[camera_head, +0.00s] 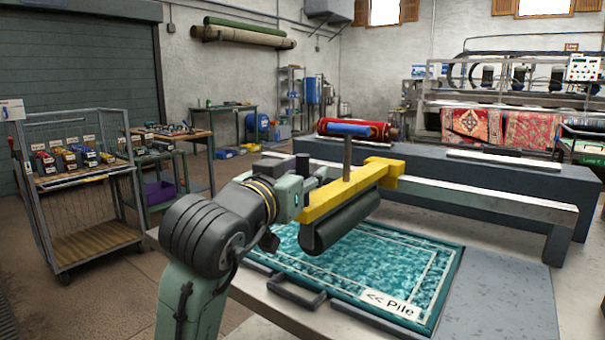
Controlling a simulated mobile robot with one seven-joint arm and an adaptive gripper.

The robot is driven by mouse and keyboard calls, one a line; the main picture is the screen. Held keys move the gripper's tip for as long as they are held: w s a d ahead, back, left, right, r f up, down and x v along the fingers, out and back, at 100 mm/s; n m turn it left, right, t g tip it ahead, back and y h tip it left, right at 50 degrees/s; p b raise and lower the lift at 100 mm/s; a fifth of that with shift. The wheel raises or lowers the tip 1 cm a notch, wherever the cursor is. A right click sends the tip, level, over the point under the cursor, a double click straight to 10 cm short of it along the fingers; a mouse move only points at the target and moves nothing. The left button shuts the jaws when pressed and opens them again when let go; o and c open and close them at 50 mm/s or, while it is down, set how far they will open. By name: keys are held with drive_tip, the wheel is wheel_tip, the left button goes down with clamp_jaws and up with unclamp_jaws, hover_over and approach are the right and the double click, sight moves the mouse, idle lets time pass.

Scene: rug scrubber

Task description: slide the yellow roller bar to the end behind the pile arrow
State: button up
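The yellow roller bar (352,188) spans across the teal rug (400,262), with a dark cylindrical roller (340,221) under it and a thin upright post (347,158) at its middle. Its far end has a yellow block at the long grey rail (480,197). The white label with the pile arrow (390,303) lies at the rug's near right corner; its arrow points left. My gripper (299,197) is at the bar's near left side, by the left half of the rug. Its fingertips are partly hidden, so I cannot tell whether they touch or grip the bar.
A dark handle (285,291) sticks out at the rug frame's near edge. A grey plate (510,312) lies right of the rug. Behind the rail is a grey bench (520,185) with a red and blue roll (352,129). A wire cart (80,190) stands at left.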

clamp_jaws()
idle(0.3)
idle(0.4)
